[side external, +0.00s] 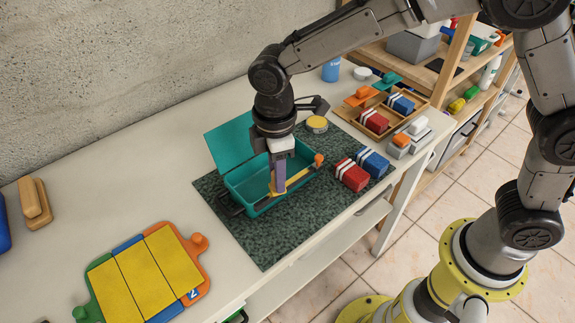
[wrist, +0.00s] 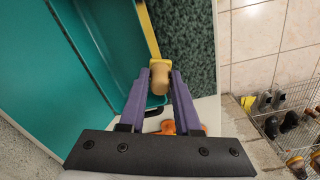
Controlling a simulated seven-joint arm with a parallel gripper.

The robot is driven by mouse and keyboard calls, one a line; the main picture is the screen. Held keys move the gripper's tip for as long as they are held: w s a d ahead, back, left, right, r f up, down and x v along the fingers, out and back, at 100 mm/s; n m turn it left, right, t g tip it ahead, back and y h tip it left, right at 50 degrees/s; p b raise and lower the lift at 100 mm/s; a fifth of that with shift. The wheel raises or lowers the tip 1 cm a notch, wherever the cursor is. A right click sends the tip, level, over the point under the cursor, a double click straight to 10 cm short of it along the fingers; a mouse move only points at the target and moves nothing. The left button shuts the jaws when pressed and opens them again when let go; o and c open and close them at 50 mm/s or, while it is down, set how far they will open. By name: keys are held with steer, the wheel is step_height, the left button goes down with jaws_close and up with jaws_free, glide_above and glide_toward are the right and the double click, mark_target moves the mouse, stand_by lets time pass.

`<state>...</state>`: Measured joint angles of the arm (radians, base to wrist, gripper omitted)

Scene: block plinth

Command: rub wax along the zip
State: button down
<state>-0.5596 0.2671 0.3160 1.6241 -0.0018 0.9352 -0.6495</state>
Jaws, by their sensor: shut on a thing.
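A teal box (side external: 241,188) with a raised lid (side external: 229,145) stands on a dark speckled mat; it fills the left of the wrist view (wrist: 75,60). A yellow strip (side external: 298,175), which looks like the zip, runs along its front side; it also shows in the wrist view (wrist: 148,30). My gripper (wrist: 160,84), with purple fingers, points down at this strip. It is shut on a tan stub (wrist: 160,77), apparently the wax, with a yellow piece at its far end. I cannot tell whether the stub touches the strip. An orange knob (side external: 318,159) sits at the strip's right end.
Red (side external: 351,175) and blue (side external: 372,162) blocks lie right of the box on the mat (side external: 285,236). A yellow-topped tin (side external: 317,123) stands behind. A yellow-panelled board (side external: 145,278) lies front left. A wooden tray (side external: 381,112) holds more blocks. The bench between board and mat is clear.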

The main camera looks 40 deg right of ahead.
steer(key=a, duration=0.2)
steer(key=shift+a, duration=0.3)
steer(key=shift+d, duration=4.75)
steer(key=shift+w+d+r, duration=0.1)
steer(key=shift+d+r, duration=0.05)
steer(key=shift+d, duration=0.05)
steer(key=shift+a+r, duration=0.1)
steer(key=shift+r, duration=0.8)
step_height(320, 180, up, 6)
